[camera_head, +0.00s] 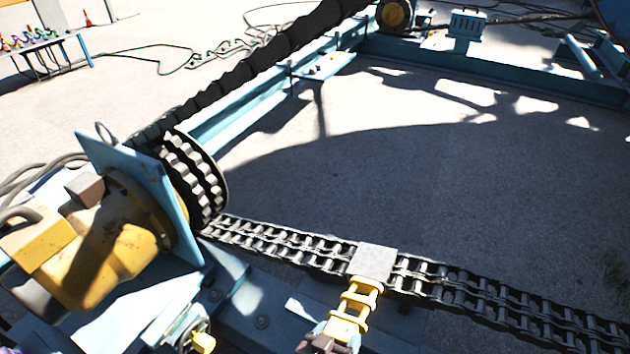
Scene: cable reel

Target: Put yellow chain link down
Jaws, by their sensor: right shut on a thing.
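The yellow chain link (356,308) is a short ladder-like piece with crossbars at the bottom centre. Its far end meets the near edge of a flat grey plate (374,262), which lies across the dark double-row chain (290,243). I cannot tell whether the link touches the plate or the chain. My right gripper (328,344) is at the bottom edge, shut on the near end of the yellow link. Its fingers are partly cut off by the frame. I see no left gripper.
A yellow motor (92,262) with a blue plate (140,190) stands at the left beside the toothed sprocket (193,180). The chain runs from it to the lower right. Blue frame beams (490,73) border the shaded open ground (400,160). A table (45,45) stands far left.

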